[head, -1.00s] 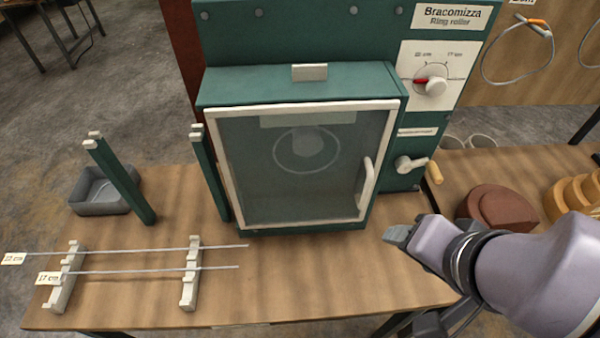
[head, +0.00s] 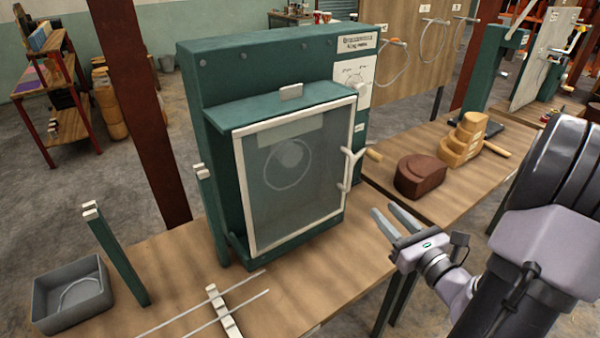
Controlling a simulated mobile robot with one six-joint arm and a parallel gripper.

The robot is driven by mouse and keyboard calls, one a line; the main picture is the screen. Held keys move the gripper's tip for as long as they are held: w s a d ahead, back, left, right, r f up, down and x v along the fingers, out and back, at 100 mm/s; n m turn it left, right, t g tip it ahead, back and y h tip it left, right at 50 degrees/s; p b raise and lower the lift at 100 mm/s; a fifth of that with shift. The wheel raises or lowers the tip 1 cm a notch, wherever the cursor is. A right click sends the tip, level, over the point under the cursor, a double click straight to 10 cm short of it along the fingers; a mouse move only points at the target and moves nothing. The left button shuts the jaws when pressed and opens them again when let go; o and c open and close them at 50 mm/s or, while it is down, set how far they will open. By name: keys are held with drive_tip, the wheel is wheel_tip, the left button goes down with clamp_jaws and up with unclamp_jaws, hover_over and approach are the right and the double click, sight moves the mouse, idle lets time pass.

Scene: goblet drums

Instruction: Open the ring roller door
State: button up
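The ring roller is a dark green machine (head: 285,60) on a wooden bench. Its door (head: 293,175) has a white frame and a clear pane, and it looks closed against the housing. A pale ring shape shows dimly behind the pane. The white door handle (head: 347,172) is on the door's right edge, and the crank behind it partly overlaps it in the picture. My gripper (head: 383,208) is to the right of and lower than the handle in the picture, apart from it. Its two grey fingers are spread with nothing between them, pointing toward the machine.
A wooden crank grip (head: 373,155) sticks out right of the door. Brown (head: 422,176) and yellow (head: 470,140) rounded blocks stand on the bench to the right. Thin rods on a white rack (head: 224,312), a green post (head: 117,255) and a grey bin (head: 72,295) are at the left.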

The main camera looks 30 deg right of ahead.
sight(351, 174)
drive_tip(key=w+d, duration=0.1)
drive_tip(key=w, duration=0.4)
drive_tip(key=w+b, duration=0.1)
drive_tip(key=w, duration=0.5)
drive_tip(key=w+d+b, duration=0.1)
drive_tip(key=w, duration=0.5)
drive_tip(key=shift+d, duration=0.3)
clamp_jaws()
